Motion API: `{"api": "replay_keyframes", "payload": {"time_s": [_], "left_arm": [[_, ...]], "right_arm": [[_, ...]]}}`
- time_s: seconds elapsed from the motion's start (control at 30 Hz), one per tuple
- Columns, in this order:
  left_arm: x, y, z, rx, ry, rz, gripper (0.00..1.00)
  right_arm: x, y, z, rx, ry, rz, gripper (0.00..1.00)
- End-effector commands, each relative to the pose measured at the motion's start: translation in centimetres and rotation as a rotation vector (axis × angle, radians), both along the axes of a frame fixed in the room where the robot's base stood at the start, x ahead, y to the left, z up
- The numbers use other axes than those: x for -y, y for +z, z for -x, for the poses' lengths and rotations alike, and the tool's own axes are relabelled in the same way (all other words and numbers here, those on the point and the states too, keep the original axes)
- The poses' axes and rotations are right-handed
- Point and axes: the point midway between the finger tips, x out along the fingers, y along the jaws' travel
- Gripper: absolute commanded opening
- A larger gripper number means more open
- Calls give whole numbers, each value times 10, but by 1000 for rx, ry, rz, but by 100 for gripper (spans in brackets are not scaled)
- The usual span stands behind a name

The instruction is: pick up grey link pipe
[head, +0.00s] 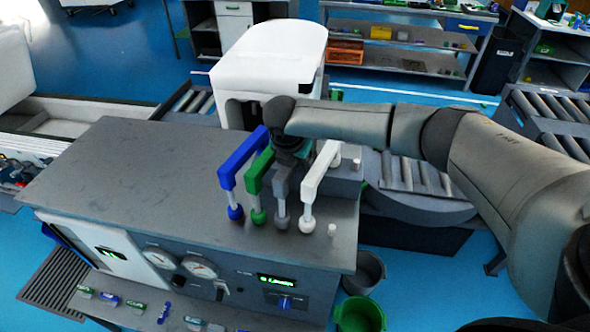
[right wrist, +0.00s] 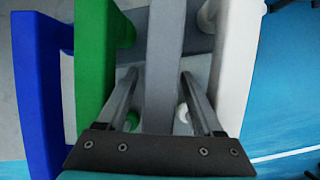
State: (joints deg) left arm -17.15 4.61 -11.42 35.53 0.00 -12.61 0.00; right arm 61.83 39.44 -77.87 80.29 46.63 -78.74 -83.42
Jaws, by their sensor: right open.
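The grey link pipe (head: 281,190) stands on the grey bench top between the green link pipe (head: 257,185) and the white link pipe (head: 316,180). The blue link pipe (head: 236,165) stands left of the green one. My right gripper (head: 292,160) is above the grey pipe and partly hides its top. In the right wrist view the grey pipe (right wrist: 163,50) runs between the two open fingers of the right gripper (right wrist: 158,76), with a visible gap on both sides. The left finger is close to the green pipe (right wrist: 95,60), the right one close to the white pipe (right wrist: 233,60). My left gripper is not in view.
The bench top (head: 130,170) is clear to the left of the pipes. A white machine housing (head: 270,55) stands behind, and a roller conveyor (head: 410,175) lies to the right. A grey bucket (head: 365,270) and a green bucket (head: 360,315) stand on the floor at the bench's right front.

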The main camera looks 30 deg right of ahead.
Motion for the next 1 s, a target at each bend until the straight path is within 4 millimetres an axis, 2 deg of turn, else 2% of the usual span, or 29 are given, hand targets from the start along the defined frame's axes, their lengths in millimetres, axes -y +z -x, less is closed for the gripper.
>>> {"api": "replay_keyframes", "payload": {"time_s": [0.07, 0.67, 1.0], "left_arm": [[0, 0, 0, 0, 0, 0, 70], [0, 0, 0, 0, 0, 0, 70], [0, 0, 0, 0, 0, 0, 70]], "right_arm": [[0, 0, 0, 0, 0, 0, 68], [0, 1, 0, 0, -1, 0, 2], [0, 1, 0, 0, -1, 0, 0]]}}
